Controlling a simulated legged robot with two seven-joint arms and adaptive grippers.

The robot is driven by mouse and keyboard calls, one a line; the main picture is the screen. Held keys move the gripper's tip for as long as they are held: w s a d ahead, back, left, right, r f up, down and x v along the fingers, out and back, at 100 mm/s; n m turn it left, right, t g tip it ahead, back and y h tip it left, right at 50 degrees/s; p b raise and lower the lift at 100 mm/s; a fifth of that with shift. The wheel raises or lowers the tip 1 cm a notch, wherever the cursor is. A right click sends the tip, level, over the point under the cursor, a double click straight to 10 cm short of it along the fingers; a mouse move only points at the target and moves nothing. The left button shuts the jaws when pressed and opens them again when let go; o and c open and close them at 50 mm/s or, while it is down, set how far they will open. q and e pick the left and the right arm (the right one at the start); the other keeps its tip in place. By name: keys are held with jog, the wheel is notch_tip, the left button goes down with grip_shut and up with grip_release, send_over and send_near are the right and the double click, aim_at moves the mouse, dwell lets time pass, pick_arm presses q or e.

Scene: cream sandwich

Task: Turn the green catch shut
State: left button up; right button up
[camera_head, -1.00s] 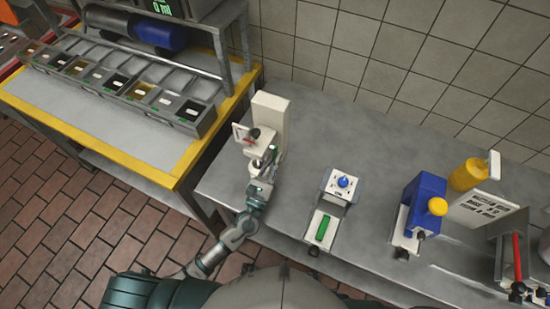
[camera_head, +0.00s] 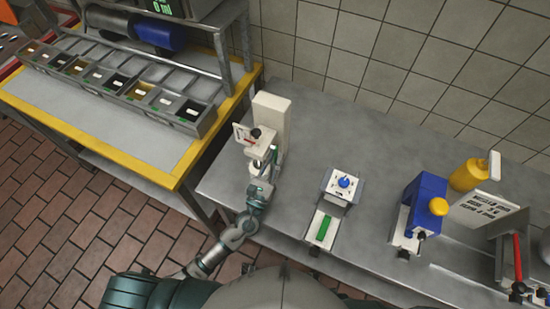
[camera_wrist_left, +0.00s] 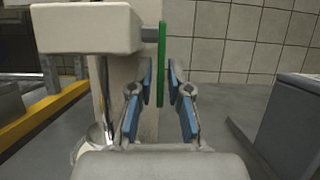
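The cream machine (camera_head: 268,122) stands on the left part of the grey counter. Its green catch (camera_wrist_left: 162,62) shows in the left wrist view as an upright green bar beside the pale block, on the block's right side. My left gripper (camera_wrist_left: 160,84) reaches toward it, with one blue-padded finger on each side of the bar's lower part. A gap shows between the pads and the bar, so the fingers look open and not clamped. In the head view my left gripper (camera_head: 268,174) is at the machine's front and hides part of it. My right gripper is not in view.
A white and blue device (camera_head: 341,186) with a green bar stands to the right on the counter. Further right are a blue and yellow dispenser (camera_head: 425,205) and a sign (camera_head: 484,212). A yellow-edged table (camera_head: 150,168) stands at left. Bare counter lies between the devices.

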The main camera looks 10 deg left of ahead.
pick_arm(q)
jog(key=shift+o, duration=0.3)
jog(key=shift+s+a+f, duration=0.1)
jog(key=shift+s+f, duration=0.1)
jog(key=shift+s, duration=0.1)
jog(key=v, duration=1.1)
jog(key=shift+s, duration=0.15)
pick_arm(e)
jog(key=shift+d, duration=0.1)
pick_arm(q)
jog(key=shift+f, duration=0.15)
jog(key=v, duration=0.4)
jog(key=shift+s+f+b, duration=0.25)
jog(key=shift+f+b, duration=0.1)
jog(key=shift+f, duration=0.05)
jog(key=shift+a, duration=0.15)
jog(key=p+x, duration=0.4)
jog(key=x, duration=1.3)
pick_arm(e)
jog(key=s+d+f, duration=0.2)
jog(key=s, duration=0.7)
